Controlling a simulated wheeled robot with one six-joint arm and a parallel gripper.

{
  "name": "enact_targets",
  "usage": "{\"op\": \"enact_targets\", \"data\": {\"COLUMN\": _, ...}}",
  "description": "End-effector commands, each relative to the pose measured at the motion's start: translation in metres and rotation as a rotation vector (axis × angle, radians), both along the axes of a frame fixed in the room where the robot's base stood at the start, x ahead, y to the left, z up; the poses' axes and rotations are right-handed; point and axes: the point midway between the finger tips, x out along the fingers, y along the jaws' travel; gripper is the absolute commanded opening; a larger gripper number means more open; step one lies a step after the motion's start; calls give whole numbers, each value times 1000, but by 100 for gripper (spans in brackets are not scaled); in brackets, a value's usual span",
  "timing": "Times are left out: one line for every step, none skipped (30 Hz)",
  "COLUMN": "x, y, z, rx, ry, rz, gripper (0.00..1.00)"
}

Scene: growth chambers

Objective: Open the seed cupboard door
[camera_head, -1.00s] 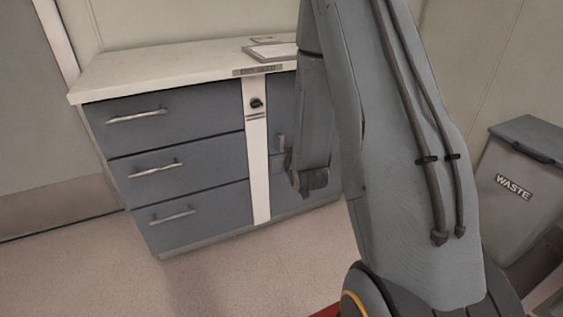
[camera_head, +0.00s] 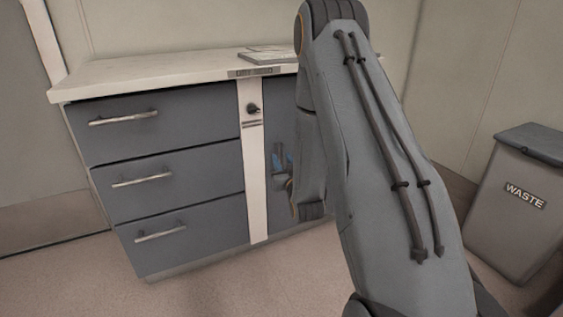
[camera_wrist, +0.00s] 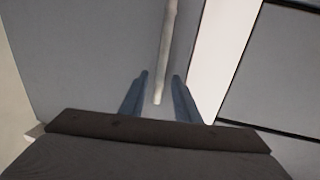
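The seed cupboard door (camera_head: 281,221) is a blue-grey panel right of a white strip on the bench unit, mostly hidden by my arm in the head view. It looks shut. In the wrist view the door (camera_wrist: 85,50) fills the left. A pale bar handle (camera_wrist: 166,50) runs down it, its end between my fingers. My gripper (camera_wrist: 161,75) has two blue fingers standing apart, one on each side of the handle; contact is not visible. In the head view my gripper (camera_head: 281,163) is in front of the door, partly behind my arm.
Several drawers (camera_head: 180,165) with bar handles stand left of the white strip (camera_head: 254,185), which bears a dark knob (camera_head: 253,108). A pale worktop (camera_head: 160,72) with a flat item (camera_head: 270,54) lies above. A waste bin (camera_head: 507,220) stands at right. Floor in front is clear.

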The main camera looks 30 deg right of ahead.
Motion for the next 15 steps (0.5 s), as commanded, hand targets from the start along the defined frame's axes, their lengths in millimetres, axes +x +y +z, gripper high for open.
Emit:
{"op": "enact_targets", "data": {"x": 5, "y": -1, "z": 0, "rx": 0, "ry": -2, "rz": 0, "gripper": 29}}
{"op": "enact_targets", "data": {"x": 7, "y": -1, "z": 0, "rx": 0, "ry": -2, "rz": 0, "gripper": 29}}
{"op": "enact_targets", "data": {"x": 9, "y": -2, "z": 0, "rx": 0, "ry": -2, "rz": 0, "gripper": 29}}
{"op": "enact_targets", "data": {"x": 10, "y": -2, "z": 0, "rx": 0, "ry": -1, "rz": 0, "gripper": 29}}
{"op": "enact_targets", "data": {"x": 11, "y": -2, "z": 0, "rx": 0, "ry": -1, "rz": 0, "gripper": 29}}
{"op": "enact_targets", "data": {"x": 12, "y": -2, "z": 0, "rx": 0, "ry": 0, "rz": 0, "gripper": 29}}
{"op": "enact_targets", "data": {"x": 12, "y": -2, "z": 0, "rx": 0, "ry": 0, "rz": 0, "gripper": 29}}
{"op": "enact_targets", "data": {"x": 12, "y": -2, "z": 0, "rx": 0, "ry": 0, "rz": 0, "gripper": 29}}
{"op": "enact_targets", "data": {"x": 12, "y": -2, "z": 0, "rx": 0, "ry": 0, "rz": 0, "gripper": 29}}
{"op": "enact_targets", "data": {"x": 12, "y": -2, "z": 1, "rx": 0, "ry": 0, "rz": 0, "gripper": 29}}
{"op": "enact_targets", "data": {"x": 12, "y": -2, "z": 1, "rx": 0, "ry": 0, "rz": 0, "gripper": 29}}
{"op": "enact_targets", "data": {"x": 12, "y": -2, "z": 1, "rx": 0, "ry": 0, "rz": 0, "gripper": 29}}
{"op": "enact_targets", "data": {"x": 12, "y": -2, "z": 1, "rx": 0, "ry": 0, "rz": 0, "gripper": 27}}
{"op": "enact_targets", "data": {"x": 12, "y": -2, "z": 1, "rx": 0, "ry": 0, "rz": 0, "gripper": 22}}
{"op": "enact_targets", "data": {"x": 12, "y": -2, "z": 1, "rx": 0, "ry": 0, "rz": 0, "gripper": 16}}
